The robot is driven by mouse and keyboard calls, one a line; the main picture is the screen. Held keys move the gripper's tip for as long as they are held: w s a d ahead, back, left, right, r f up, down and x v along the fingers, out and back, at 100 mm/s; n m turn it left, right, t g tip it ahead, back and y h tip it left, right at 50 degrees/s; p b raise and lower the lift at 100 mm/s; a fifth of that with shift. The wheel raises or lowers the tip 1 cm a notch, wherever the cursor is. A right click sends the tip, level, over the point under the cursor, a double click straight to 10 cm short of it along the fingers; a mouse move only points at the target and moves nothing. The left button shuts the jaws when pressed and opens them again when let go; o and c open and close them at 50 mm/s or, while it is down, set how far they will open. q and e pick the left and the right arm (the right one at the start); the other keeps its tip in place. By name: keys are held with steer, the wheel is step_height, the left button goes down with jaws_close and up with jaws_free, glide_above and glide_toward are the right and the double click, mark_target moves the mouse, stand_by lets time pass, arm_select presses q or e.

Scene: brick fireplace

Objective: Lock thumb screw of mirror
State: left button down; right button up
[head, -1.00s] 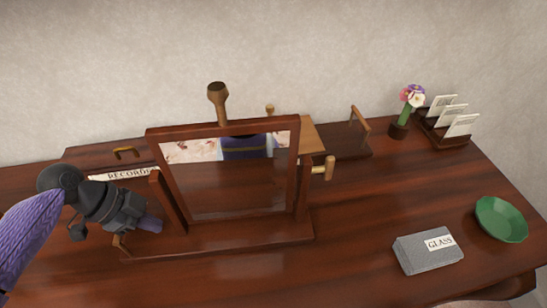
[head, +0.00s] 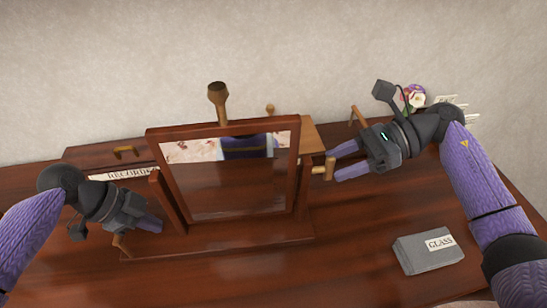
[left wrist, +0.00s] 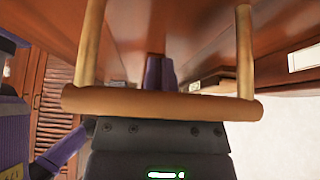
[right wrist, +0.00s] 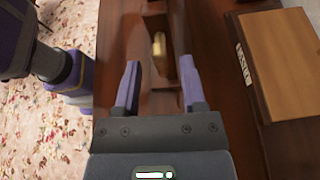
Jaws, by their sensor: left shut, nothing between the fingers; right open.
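The mirror (head: 228,185) stands upright, slightly tilted, in a dark wooden frame on the table. Its light wooden thumb screw (head: 320,170) sticks out from the right post; it also shows in the right wrist view (right wrist: 158,43). My right gripper (head: 335,165) is open at the screw's right, pointing left. In the right wrist view its fingers (right wrist: 160,64) flank the line to the screw, which appears ahead of the tips, not gripped. My left gripper (head: 157,222) is shut and empty left of the mirror. Its fingers (left wrist: 160,72) show behind a wooden handle (left wrist: 160,104) in the left wrist view.
A flower (head: 414,97) and card holder at the back right are partly hidden by my right arm. A label reading RECORD (head: 125,173) is behind my left gripper. The front right table is mostly clear.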

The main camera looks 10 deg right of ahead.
mark_target(323, 169)
steer(key=shift+x, duration=1.1)
jaws_close()
